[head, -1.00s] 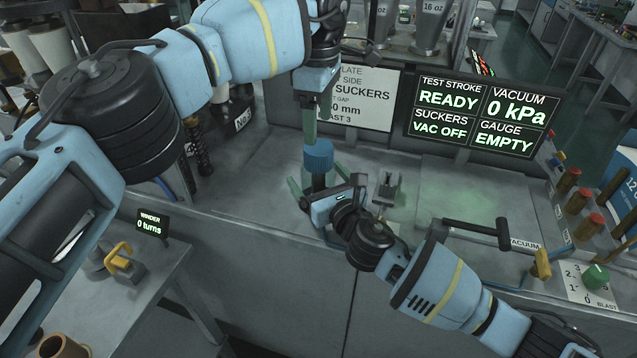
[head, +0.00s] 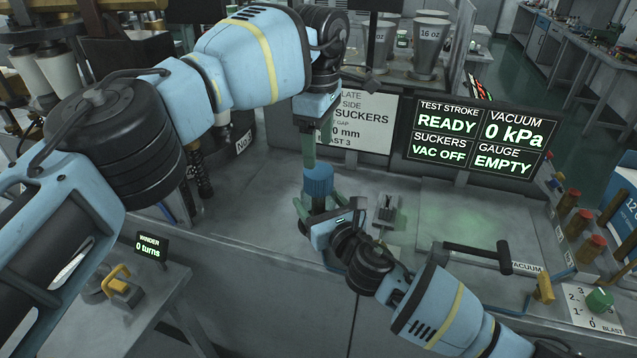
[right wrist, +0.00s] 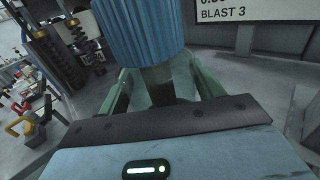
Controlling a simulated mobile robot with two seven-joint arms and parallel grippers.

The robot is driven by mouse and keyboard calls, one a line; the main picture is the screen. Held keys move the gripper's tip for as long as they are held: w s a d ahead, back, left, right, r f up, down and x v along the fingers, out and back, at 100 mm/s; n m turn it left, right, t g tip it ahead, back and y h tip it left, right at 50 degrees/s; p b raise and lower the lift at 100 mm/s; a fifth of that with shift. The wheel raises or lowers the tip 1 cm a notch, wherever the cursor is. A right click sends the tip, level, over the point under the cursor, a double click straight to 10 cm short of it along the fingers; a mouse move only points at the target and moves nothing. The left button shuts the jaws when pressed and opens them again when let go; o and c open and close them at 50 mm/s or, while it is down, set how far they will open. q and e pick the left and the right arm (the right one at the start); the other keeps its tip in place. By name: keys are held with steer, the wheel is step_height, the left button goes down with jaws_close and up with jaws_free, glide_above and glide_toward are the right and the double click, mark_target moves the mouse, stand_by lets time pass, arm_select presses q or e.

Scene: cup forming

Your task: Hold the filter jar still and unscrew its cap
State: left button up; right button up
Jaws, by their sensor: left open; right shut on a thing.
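The filter jar's blue ribbed cap (head: 317,181) sits on the jar, upright on the grey bench; it also shows large in the right wrist view (right wrist: 140,30). Below it, the jar's dark neck (right wrist: 160,75) and clear body show between the green fingers of my right gripper (right wrist: 163,85). In the head view my right gripper (head: 318,208) is shut on the jar from the front, hiding much of it. My left gripper (head: 310,162) points down at the cap from above, open, its fingers at the cap's top. Whether they touch it, I cannot tell.
A small grey fixture (head: 386,208) stands close to the right of the jar. Behind are a white sign (head: 362,122) and a dark display (head: 480,140). A black crank handle (head: 478,252) lies to the right. The bench left of the jar is mostly clear.

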mark_target(319, 171)
arm_select(q)
steer(key=m, duration=0.3)
steer(key=shift+m, duration=0.4)
steer(key=m, duration=0.4)
steer(key=shift+m, duration=0.3)
steer(key=m, duration=0.4)
steer(key=shift+m, duration=0.3)
steer(key=m, duration=0.4)
steer(key=shift+m, duration=0.3)
steer(key=shift+f, duration=0.1)
steer(key=shift+f, duration=3.9)
